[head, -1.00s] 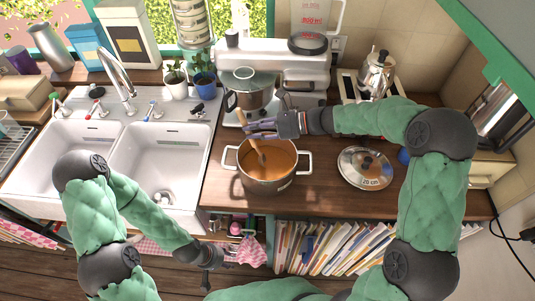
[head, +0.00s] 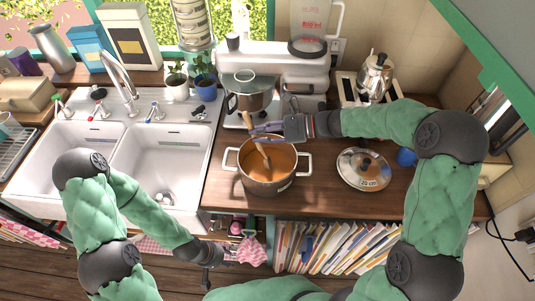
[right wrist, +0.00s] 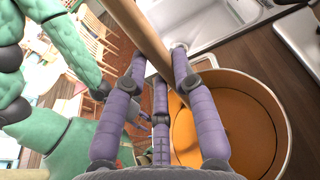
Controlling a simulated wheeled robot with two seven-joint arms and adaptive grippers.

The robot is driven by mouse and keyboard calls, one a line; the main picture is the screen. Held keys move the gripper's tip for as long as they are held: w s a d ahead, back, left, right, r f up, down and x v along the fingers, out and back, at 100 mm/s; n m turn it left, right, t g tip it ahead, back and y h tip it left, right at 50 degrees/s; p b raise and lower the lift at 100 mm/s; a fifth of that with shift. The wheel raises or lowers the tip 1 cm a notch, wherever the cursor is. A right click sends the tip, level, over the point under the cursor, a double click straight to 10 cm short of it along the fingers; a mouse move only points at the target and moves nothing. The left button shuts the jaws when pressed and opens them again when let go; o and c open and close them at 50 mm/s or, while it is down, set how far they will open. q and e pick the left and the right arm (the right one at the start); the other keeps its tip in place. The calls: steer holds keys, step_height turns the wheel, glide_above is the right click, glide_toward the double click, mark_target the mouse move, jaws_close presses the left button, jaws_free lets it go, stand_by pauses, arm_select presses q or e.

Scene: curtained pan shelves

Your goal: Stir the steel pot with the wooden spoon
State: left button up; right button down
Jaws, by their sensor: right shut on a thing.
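The steel pot (head: 268,187) stands upright on the wooden counter, with orange-brown soup (head: 285,158) inside. It also shows in the right wrist view (right wrist: 284,135). The wooden spoon (head: 261,149) leans in the pot, its lower end in the soup. My right gripper (head: 262,130) is above the pot's back rim, its purple fingers shut on the spoon handle. The handle (right wrist: 140,32) crosses between these fingers in the right wrist view. My left gripper (head: 226,253) is low in front of the counter, away from the pot; its finger opening is unclear.
A glass-lidded pot (head: 251,101) stands behind the steel pot, before a white appliance. A loose lid (head: 362,169) lies to the right. A double sink (head: 158,160) is at left. Books (head: 318,248) and a pink cloth (head: 247,252) are below the counter.

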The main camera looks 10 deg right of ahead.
step_height(320, 180, up, 12)
steer(key=p, duration=0.9)
steer(key=shift+f, duration=0.25)
stand_by(0.7)
